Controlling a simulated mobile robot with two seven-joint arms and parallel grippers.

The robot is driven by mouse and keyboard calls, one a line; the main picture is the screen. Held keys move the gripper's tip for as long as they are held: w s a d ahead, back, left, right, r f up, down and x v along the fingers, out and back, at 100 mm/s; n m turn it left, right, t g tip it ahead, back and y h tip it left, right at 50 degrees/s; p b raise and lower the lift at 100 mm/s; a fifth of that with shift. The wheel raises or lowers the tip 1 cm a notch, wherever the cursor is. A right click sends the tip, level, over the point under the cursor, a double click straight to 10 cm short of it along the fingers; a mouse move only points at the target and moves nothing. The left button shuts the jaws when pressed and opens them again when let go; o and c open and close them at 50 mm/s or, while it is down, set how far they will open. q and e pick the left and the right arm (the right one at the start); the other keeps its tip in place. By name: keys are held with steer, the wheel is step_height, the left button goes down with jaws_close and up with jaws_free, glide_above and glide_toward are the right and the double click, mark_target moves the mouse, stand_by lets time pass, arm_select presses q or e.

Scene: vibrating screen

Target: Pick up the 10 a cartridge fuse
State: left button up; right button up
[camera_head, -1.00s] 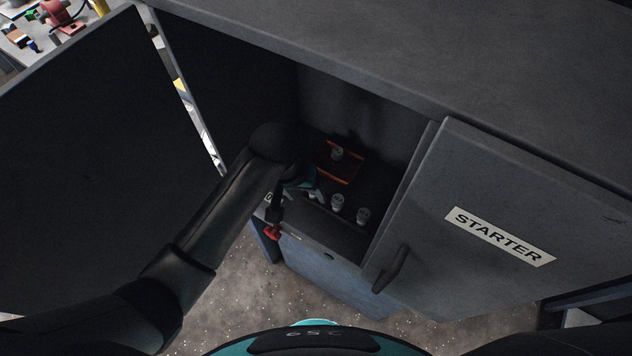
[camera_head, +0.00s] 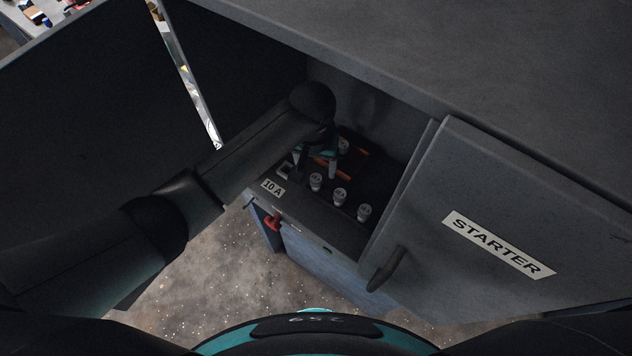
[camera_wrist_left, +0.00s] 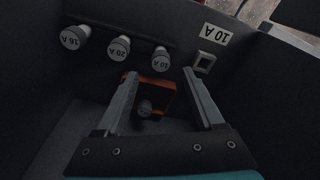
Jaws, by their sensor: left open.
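A grey cartridge fuse (camera_head: 343,145) stands in an orange tray (camera_head: 352,170) inside the cabinet. The fuse also shows in the left wrist view (camera_wrist_left: 145,106), where its rating cannot be read. My left gripper (camera_head: 316,162) is open above the tray. In the left wrist view my left gripper (camera_wrist_left: 160,77) has its fingers on either side of the fuse and tray, apart from the fuse. A 10 A label (camera_head: 272,188) is beside an empty square socket (camera_wrist_left: 204,62). My right gripper is out of view.
Three capped fuses stand in a row along the cabinet front: one marked 16 A (camera_wrist_left: 74,37), one marked 20 A (camera_wrist_left: 119,48), and a third (camera_wrist_left: 160,59). The STARTER door (camera_head: 500,210) is at right. A dark door panel (camera_head: 80,130) is at left.

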mark_target(316, 178)
arm_select(q)
steer(key=shift+w+f+b, duration=0.15)
steer(key=shift+f, duration=1.4)
steer(key=shift+w+f+b, duration=0.1)
steer(key=shift+f+b, duration=0.05)
steer(key=shift+f, duration=1.35)
jaws_close()
